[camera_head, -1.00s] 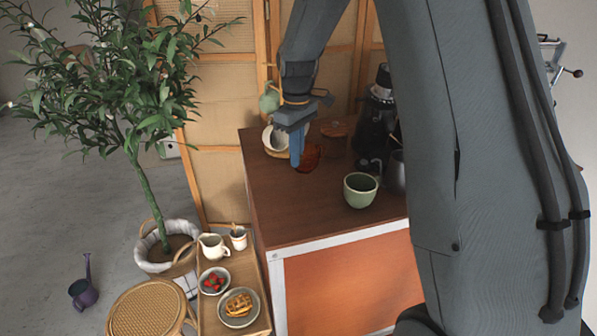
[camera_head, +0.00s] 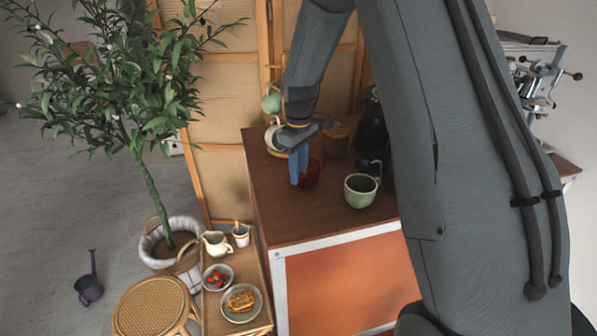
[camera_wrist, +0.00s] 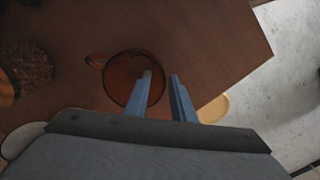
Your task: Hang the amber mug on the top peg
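The amber mug (camera_head: 314,173) stands on the brown cart top, partly hidden behind my gripper. It also shows in the wrist view (camera_wrist: 121,88) from above, its handle pointing to the upper left. My gripper (camera_head: 298,181) points down at the mug's left side. In the wrist view my gripper (camera_wrist: 160,74) is open: one blue finger overlaps the mug's opening, the other is outside its rim on the right. I cannot tell whether either finger touches the mug. A green mug (camera_head: 271,101) is raised behind my wrist, above a white mug (camera_head: 272,138). The top peg cannot be made out.
A pale green cup (camera_head: 361,191) stands right of the amber mug. A wood-lidded jar (camera_head: 335,139) and a dark grinder (camera_head: 371,127) stand behind. A side table with a jug (camera_head: 216,244) and bowls is below left. The cart's front left top is clear.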

